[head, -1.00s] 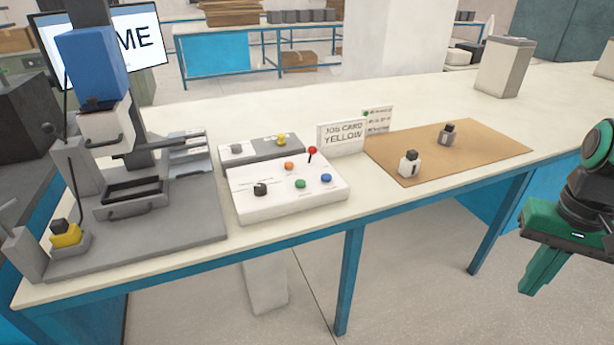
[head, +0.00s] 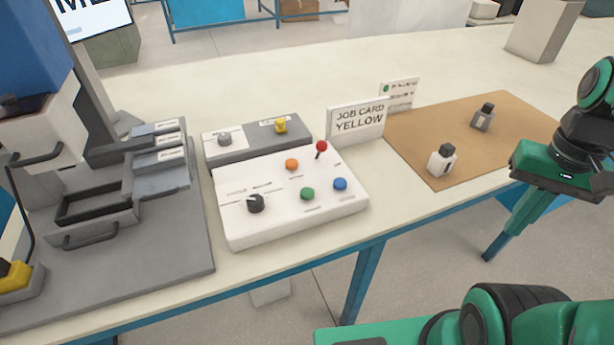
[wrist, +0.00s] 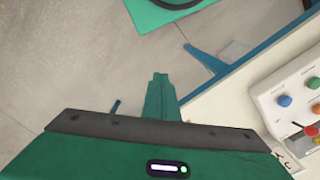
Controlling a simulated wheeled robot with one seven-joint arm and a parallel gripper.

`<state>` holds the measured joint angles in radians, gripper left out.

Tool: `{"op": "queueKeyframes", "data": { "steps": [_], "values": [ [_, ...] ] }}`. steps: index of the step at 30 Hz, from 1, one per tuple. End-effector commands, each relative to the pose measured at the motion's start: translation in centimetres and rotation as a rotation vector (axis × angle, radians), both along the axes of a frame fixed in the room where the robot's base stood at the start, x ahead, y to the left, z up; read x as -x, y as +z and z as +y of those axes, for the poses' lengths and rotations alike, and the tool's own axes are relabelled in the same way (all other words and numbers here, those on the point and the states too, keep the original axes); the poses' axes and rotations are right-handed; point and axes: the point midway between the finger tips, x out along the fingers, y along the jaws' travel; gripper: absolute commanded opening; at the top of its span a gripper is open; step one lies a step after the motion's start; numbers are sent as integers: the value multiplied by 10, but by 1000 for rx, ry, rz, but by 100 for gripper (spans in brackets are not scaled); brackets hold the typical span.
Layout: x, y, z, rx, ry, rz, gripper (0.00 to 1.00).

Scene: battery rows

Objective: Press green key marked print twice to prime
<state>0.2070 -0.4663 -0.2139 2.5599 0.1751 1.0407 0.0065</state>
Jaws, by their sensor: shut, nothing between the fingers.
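The green key (head: 307,194) sits on the front of the white sloped control panel (head: 240,228), left of the blue key (head: 340,184) and below the orange key (head: 291,164). Its printed label is too small to read. In the wrist view the green key (wrist: 313,84) shows at the right edge. My gripper (head: 514,226) is shut and empty at the right, beyond the table's front edge and well apart from the panel. In the wrist view my gripper (wrist: 160,77) points over the floor beside the table edge.
A red-knobbed lever (head: 321,148) and a black dial (head: 256,203) are also on the panel. A grey box (head: 224,138) with a yellow switch stands behind it. The job card (head: 358,118) reads YELLOW. A grey press station fills the left.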

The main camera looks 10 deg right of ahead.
Motion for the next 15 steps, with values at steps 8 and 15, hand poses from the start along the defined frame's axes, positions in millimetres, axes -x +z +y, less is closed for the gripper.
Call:
{"op": "queueKeyframes", "data": {
  "steps": [8,15],
  "values": [
    [0,0,0,0,0,0,0],
    [0,6,2,21,81,-5,0]
  ]
}}
